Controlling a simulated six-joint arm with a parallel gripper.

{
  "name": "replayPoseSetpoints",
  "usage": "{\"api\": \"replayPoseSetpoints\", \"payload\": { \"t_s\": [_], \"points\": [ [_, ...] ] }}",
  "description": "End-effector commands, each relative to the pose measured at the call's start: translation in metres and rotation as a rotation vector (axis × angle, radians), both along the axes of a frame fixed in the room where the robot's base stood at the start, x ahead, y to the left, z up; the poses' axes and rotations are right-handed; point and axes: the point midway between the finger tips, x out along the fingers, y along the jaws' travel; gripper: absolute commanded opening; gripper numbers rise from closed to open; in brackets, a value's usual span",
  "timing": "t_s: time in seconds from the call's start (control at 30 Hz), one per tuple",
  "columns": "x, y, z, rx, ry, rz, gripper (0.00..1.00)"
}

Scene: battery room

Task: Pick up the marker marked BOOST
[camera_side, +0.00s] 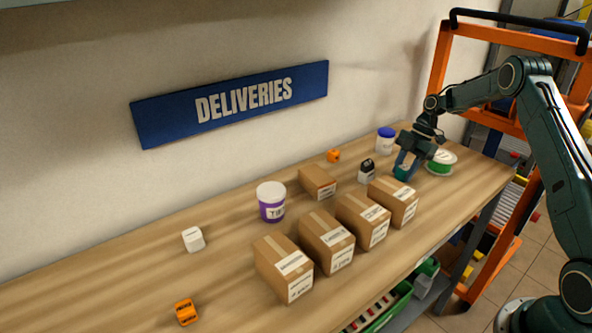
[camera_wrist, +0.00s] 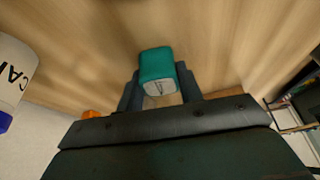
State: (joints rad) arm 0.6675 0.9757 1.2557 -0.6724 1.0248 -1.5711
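My gripper (camera_side: 405,163) points down at the right end of the bench, with a teal block (camera_side: 401,173) between its fingers. In the wrist view the gripper's two dark fingers (camera_wrist: 158,82) stand on either side of the teal block (camera_wrist: 156,62), close against it. The block has rounded edges and a pale face with a small dark mark that I cannot read. Whether the fingers press on it is not clear. Other small blocks are a white one (camera_side: 193,239), an orange one (camera_side: 186,311) at the front left and an orange one (camera_side: 333,156) at the back. I cannot read BOOST on any.
Several cardboard boxes (camera_side: 327,243) stand in a row left of the gripper. Near it are a dark stamp-like item (camera_side: 367,171), a blue-lidded white tub (camera_side: 385,141) and a green-and-white spool (camera_side: 441,162). A purple tub (camera_side: 271,202) stands mid-bench. The left bench is mostly clear.

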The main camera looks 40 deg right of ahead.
Motion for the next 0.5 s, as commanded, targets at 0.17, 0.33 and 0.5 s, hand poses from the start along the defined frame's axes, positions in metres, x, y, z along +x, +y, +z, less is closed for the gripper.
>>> {"api": "replayPoseSetpoints", "payload": {
  "t_s": [0.17,0.33,0.5],
  "points": [
    [0.000,0.000,0.000,0.000,0.000,0.000,0.14],
    [0.000,0.000,0.003,0.000,-0.001,0.000,0.14],
    [0.000,0.000,0.014,-0.001,-0.002,0.001,0.14]
  ]
}}
